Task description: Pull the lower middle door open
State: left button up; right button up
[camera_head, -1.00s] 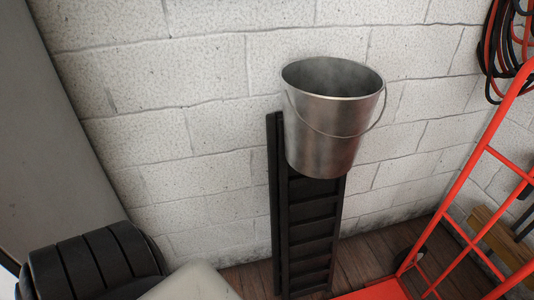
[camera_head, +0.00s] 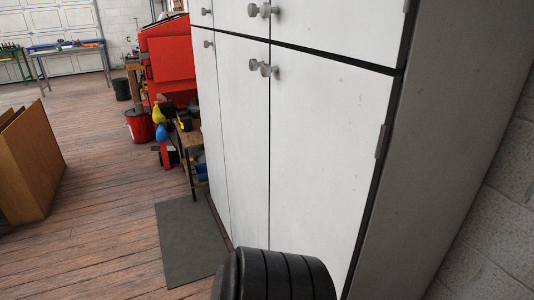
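A tall white cabinet stands at the centre and right, seen at an angle. Its lower middle door (camera_head: 243,150) looks shut, flush with its neighbours. That door's grey knob (camera_head: 252,65) is near its top right edge, close beside the knob of the lower right door (camera_head: 325,140). The lower left door (camera_head: 210,110) has a knob (camera_head: 207,43) too. The bottom of the doors is partly hidden by a black ribbed round form; I cannot tell whether it is part of me. Neither of my grippers is in view.
A grey mat (camera_head: 188,238) lies on the wooden floor before the cabinet. A low bench with bottles (camera_head: 190,140) and a red machine (camera_head: 170,60) stand beyond it. An open brown box (camera_head: 35,160) is at the left. The floor between is clear.

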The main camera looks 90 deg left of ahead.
aim_at(245, 95)
jog(key=u, duration=3)
